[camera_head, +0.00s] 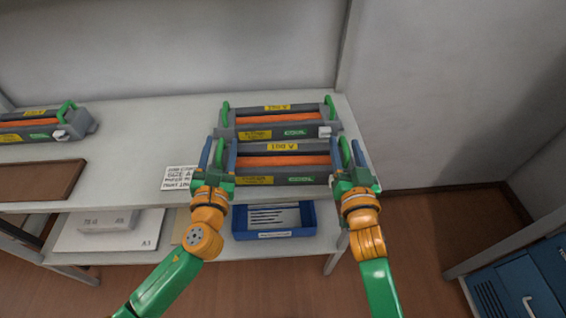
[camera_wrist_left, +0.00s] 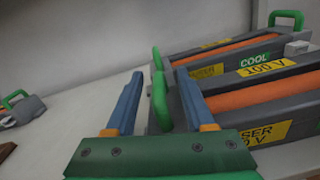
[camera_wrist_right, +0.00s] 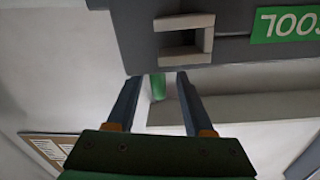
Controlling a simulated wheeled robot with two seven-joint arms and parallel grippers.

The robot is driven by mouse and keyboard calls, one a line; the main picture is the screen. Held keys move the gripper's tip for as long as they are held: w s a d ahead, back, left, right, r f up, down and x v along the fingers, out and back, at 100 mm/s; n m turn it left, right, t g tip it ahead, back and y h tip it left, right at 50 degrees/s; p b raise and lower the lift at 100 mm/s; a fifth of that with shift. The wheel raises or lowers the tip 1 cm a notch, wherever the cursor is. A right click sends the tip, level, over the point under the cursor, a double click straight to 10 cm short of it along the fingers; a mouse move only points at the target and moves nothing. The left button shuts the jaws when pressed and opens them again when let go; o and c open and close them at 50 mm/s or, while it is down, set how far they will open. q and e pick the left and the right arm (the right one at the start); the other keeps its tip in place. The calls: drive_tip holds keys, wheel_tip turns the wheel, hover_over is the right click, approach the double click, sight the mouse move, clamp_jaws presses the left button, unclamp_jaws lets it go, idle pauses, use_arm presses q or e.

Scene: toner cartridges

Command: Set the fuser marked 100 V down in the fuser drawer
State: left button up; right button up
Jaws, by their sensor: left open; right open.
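The fuser marked 100 V (camera_head: 284,161) is a grey unit with an orange roller and a green handle at each end. It lies at the table's front edge; its 100 V label (camera_wrist_left: 267,67) reads clearly in the left wrist view. My left gripper (camera_head: 219,145) is open, its fingers either side of the left green handle (camera_wrist_left: 160,100). My right gripper (camera_head: 351,146) is open at the right end, with a bit of green handle (camera_wrist_right: 157,87) between its fingers. I cannot tell whether the fingers touch the handles. No open drawer is visible; a blue cabinet (camera_head: 530,284) stands at lower right.
A similar fuser (camera_head: 280,119) lies right behind; its top label is too small to read surely. Another fuser (camera_head: 42,124) is at far left. A printed card (camera_head: 178,177) and brown board (camera_head: 40,181) lie on the table (camera_head: 145,135). A blue tray (camera_head: 272,235) sits below.

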use_arm(q)
clamp_jaws()
use_arm(e)
clamp_jaws()
use_arm(q)
drive_tip(key=shift+d+r, duration=0.1)
drive_tip(key=shift+r, duration=0.05)
use_arm(e)
drive_tip(key=shift+r, duration=0.15)
idle(0.8)
